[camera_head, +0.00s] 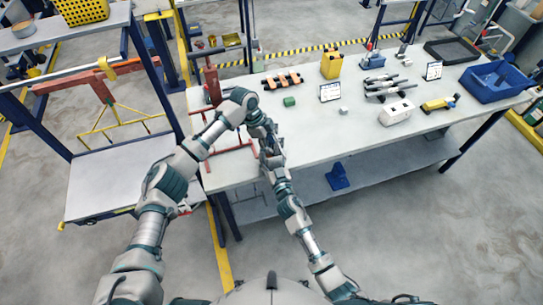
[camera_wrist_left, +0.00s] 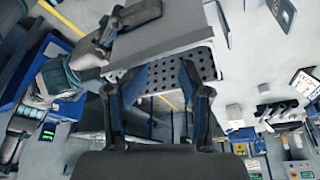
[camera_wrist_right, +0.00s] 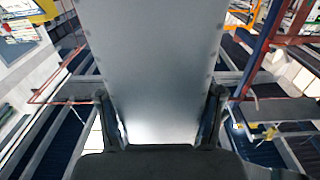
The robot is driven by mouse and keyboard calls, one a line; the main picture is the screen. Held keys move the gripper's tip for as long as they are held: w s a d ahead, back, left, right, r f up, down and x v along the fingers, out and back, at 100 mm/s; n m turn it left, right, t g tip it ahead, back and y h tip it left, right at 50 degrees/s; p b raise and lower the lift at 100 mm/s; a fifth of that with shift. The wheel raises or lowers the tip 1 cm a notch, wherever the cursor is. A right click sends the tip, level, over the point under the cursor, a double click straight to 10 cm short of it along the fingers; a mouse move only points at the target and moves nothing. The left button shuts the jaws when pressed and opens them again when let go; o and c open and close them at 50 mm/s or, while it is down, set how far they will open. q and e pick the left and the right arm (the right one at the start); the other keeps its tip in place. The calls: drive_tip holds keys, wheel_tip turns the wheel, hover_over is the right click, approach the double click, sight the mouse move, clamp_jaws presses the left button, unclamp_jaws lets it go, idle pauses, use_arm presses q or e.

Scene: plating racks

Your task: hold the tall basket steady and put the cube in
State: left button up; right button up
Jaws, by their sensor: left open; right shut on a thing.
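My left gripper (camera_wrist_left: 163,72) is open in the left wrist view. A dark perforated surface (camera_wrist_left: 205,62) shows beyond its fingers; I cannot tell whether it belongs to the tall basket. My right gripper (camera_wrist_right: 160,93) is shut on a broad, smooth grey panel-like thing (camera_wrist_right: 150,45), which fills the middle of the right wrist view. In the head view both hands meet above the table's left end, and the held thing is hard to make out. A yellow container (camera_head: 331,64) stands farther back.
The long grey table (camera_head: 312,142) also bears a blue bin (camera_head: 497,82) at its right end and a white box (camera_head: 396,112). A red frame (camera_head: 228,148) is at its left end, near my left arm. A yellow perforated basket (camera_head: 83,10) sits on the upper-left rack. The table's front middle is clear.

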use_arm(q)
drive_tip(key=v, duration=1.2)
use_arm(e)
drive_tip(key=shift+w+d, duration=0.1)
drive_tip(key=shift+d, duration=0.05)
drive_tip(key=shift+c, duration=0.3)
use_arm(q)
drive_tip(key=shift+w+a+f, duration=0.1)
use_arm(e)
drive_tip(key=o, duration=1.4)
drive_tip(key=shift+c, duration=0.2)
drive_tip(key=v, duration=1.2)
drive_tip(key=shift+f, duration=0.1)
